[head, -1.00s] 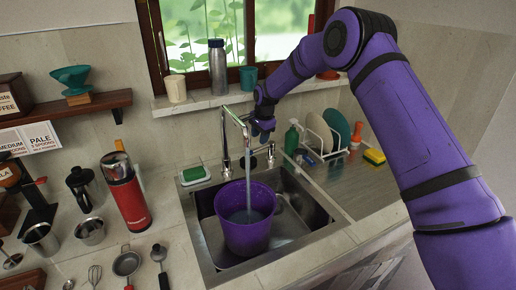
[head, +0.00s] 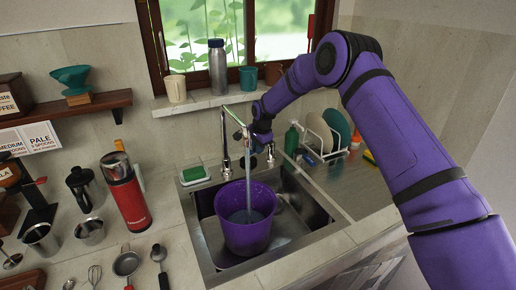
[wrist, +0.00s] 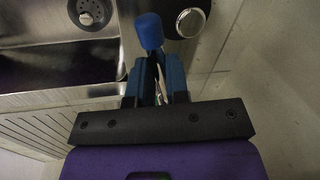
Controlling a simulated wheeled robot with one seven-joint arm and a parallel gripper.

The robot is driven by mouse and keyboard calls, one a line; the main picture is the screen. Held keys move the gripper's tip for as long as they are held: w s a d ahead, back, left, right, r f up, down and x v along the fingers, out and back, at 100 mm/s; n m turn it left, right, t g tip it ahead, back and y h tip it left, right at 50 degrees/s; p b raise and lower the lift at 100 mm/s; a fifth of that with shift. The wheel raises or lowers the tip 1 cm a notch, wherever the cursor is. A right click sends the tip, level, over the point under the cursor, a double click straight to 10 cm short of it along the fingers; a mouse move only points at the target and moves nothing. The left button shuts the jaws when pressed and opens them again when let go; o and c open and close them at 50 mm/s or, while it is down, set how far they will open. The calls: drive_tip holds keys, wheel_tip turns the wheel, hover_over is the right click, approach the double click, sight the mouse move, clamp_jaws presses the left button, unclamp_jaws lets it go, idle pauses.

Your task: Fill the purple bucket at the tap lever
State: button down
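The purple bucket (head: 245,236) stands upright in the sink (head: 213,256) in the head view, with water (head: 248,217) in it. A thin stream runs into it from the tap spout (head: 233,115). My gripper (head: 257,138) is beside the tap, above the bucket's back right; its fingers are too small to read there. In the wrist view, a blue knob (wrist: 149,32), which looks like the tap lever's tip, shows just past my blue fingers (wrist: 153,78). I cannot tell whether they touch it or are closed.
A green sponge on a dish (head: 195,174) lies left of the tap. A red flask (head: 127,195) stands on the left counter among utensils. A dish rack with plates (head: 320,135) and a green bottle (head: 291,140) are at the right. The sill above holds cups and a steel bottle (head: 217,68).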

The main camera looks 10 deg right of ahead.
drive_tip(key=shift+d, duration=0.1)
drive_tip(key=n, duration=0.1)
drive_tip(key=s+d+n, duration=0.1)
drive_tip(key=n, duration=0.1)
drive_tip(key=shift+s+d, duration=0.25)
drive_tip(key=shift+s, duration=0.05)
drive_tip(key=s+d+n+g, duration=0.1)
drive_tip(key=d+n+g, duration=0.1)
drive_tip(key=d+n, duration=0.5)
drive_tip(key=shift+d+n+y, duration=0.2)
drive_tip(key=shift+n+y, duration=0.2)
drive_tip(key=shift+n, duration=2.1)
drive_tip(key=shift+d, duration=0.1)
drive_tip(key=c, duration=1.1)
unclamp_jaws()
drive_tip(key=shift+r, duration=0.15)
